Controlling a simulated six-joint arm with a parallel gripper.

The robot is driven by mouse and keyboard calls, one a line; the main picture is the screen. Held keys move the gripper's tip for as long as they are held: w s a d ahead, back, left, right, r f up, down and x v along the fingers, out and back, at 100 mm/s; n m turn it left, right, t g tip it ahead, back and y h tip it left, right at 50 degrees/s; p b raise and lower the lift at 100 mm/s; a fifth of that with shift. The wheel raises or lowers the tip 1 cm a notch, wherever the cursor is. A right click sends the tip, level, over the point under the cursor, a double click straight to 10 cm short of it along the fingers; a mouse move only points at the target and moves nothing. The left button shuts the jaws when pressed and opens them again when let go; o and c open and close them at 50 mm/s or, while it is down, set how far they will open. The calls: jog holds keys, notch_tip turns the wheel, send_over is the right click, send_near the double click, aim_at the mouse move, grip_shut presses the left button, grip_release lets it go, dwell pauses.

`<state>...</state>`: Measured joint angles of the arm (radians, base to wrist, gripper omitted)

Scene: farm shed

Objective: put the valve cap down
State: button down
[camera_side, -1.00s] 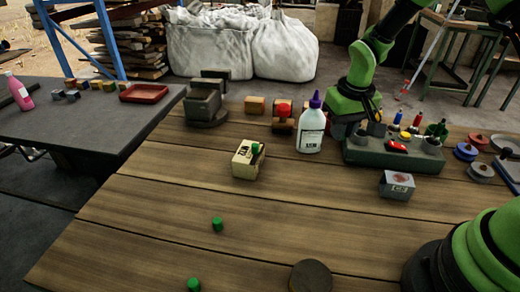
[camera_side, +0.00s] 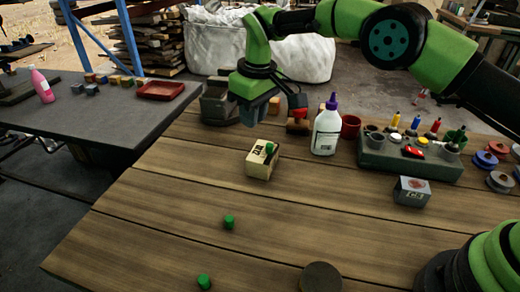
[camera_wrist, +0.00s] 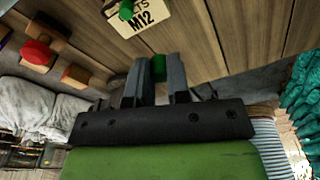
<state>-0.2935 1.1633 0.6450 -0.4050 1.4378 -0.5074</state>
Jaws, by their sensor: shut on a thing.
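My gripper (camera_side: 254,120) is shut on a small green valve cap (camera_wrist: 158,68), seen between the two fingers in the wrist view. In the side view the fingers hang just behind the cream box, and the held cap cannot be made out there. The cream box (camera_side: 257,166) stands on the plank table (camera_side: 150,210) with another green cap (camera_side: 270,149) on its top. In the wrist view the box (camera_wrist: 150,18) shows the print M12. Two more green caps stand on the table, one mid-table (camera_side: 229,222) and one near the front (camera_side: 204,282).
A white bottle with a purple top (camera_side: 326,130) and a red mug (camera_side: 350,126) stand right of the box. A grey-green holder (camera_side: 400,165) and a grey box (camera_side: 412,193) are further right. A round brown disc (camera_side: 321,278) lies at the front. The left planks are clear.

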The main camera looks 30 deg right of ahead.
aim_at(253, 158)
notch_tip(253, 158, down, 9)
jog(key=shift+r, duration=0.1)
dwell(0.3)
jog(key=c, duration=1.4)
grip_release()
jog(key=shift+o, duration=0.2)
notch_tip(253, 158, up, 12)
jog(key=s, duration=0.1)
jog(key=shift+s+d, duration=0.2)
jog(key=shift+d, duration=0.1)
